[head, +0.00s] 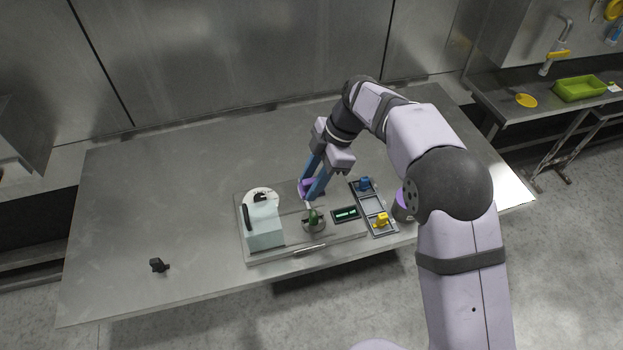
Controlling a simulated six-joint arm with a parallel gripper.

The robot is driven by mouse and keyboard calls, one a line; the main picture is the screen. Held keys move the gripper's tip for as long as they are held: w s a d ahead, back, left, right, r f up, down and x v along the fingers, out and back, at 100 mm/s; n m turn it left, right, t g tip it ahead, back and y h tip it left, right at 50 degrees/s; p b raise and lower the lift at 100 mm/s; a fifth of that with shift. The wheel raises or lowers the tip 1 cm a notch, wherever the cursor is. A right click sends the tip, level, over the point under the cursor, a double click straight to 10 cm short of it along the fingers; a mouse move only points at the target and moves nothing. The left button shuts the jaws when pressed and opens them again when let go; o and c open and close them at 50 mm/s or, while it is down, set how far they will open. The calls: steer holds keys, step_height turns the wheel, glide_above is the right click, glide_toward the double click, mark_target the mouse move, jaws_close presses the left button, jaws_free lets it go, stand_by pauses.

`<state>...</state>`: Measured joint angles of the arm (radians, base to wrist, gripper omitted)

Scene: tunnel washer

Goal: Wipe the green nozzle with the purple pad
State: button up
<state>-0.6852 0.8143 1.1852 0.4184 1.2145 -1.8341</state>
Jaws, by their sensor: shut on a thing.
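The green nozzle (313,215) stands on a round grey base on the metal panel, near its middle. My gripper (311,193) is just above and behind the nozzle in the head view. Its blue fingers are shut on the purple pad (303,185), which is mostly hidden between and behind them. A small pale part shows below the pad, close to the nozzle. I cannot tell whether it or the pad touches the nozzle.
A small black object (158,265) lies at left. The left table area is mostly clear.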

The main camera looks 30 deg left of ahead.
mark_target(313, 211)
step_height(313, 211, down, 7)
steer(key=b, duration=0.3)
steer(key=shift+r, duration=0.15)
steer(key=shift+s+d+f+b, duration=0.2)
steer(key=shift+s+d+b, duration=0.2)
steer(key=shift+d+b, duration=0.05)
steer(key=shift+c, duration=0.3)
steer(key=shift+s+d+b, duration=0.45)
steer(key=shift+s+d, duration=0.55)
steer(key=shift+d, duration=0.05)
steer(key=shift+w+a+r+p, duration=0.15)
steer(key=shift+p, duration=0.3)
steer(key=shift+w+a+p, duration=0.6)
steer(key=shift+w+a, duration=0.65)
steer(key=shift+a, duration=0.1)
step_height(313, 211, up, 2)
steer(key=shift+w+a+r+p, duration=0.1)
steer(key=shift+r+p, duration=0.1)
steer(key=shift+p, duration=0.25)
steer(key=shift+r+p, duration=0.45)
steer(key=shift+r, duration=0.35)
steer(key=shift+r+p, duration=1.1)
steer(key=shift+r, duration=0.95)
